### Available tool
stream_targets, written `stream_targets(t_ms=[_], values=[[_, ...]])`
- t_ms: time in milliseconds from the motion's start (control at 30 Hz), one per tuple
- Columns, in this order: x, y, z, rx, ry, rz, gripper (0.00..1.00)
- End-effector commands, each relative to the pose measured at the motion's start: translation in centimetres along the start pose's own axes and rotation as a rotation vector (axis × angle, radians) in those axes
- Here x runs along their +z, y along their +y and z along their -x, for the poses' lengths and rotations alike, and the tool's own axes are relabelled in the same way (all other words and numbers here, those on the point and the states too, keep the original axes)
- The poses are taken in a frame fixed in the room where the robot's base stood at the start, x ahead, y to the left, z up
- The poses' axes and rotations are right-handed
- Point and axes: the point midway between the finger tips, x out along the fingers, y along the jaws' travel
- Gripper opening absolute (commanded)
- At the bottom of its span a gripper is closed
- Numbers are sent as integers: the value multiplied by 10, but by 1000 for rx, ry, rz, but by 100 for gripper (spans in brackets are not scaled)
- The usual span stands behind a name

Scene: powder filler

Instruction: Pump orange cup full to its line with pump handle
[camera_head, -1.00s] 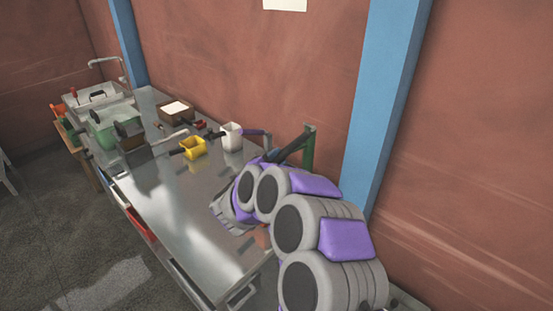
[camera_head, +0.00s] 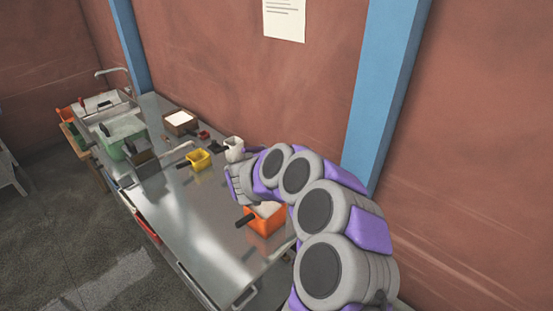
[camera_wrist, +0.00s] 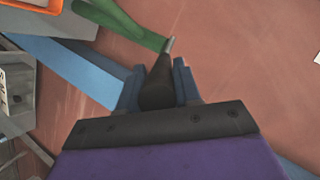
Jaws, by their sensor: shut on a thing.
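My gripper (camera_wrist: 157,75) is shut on the black pump handle (camera_wrist: 157,92) in the wrist view, with a blue finger on either side of it. A metal rod tip shows past the handle, next to the green pump arm (camera_wrist: 122,18). The orange cup (camera_head: 262,226) stands on the steel table in the head view, below my arm, with its black handle pointing left. White powder shows inside it; its line and exact level cannot be made out. An orange rim (camera_wrist: 35,4) shows at the wrist view's top left. My arm hides the pump in the head view.
The steel table (camera_head: 195,215) also holds a yellow cup (camera_head: 198,159), a white cup (camera_head: 234,148), a brown box of white powder (camera_head: 180,121) and a green tub (camera_head: 120,136). A blue post (camera_head: 385,85) and red wall stand behind. The table's front middle is clear.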

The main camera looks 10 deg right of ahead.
Motion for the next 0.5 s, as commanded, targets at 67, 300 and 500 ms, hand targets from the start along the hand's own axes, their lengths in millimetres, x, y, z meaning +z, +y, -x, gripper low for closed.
stream_targets(t_ms=[67, 300, 500], values=[[-5, -8, 2, 14, -7, -7, 0], [-7, -11, 2, 40, -29, -15, 0], [-7, -12, 2, 45, -34, -17, 0]])
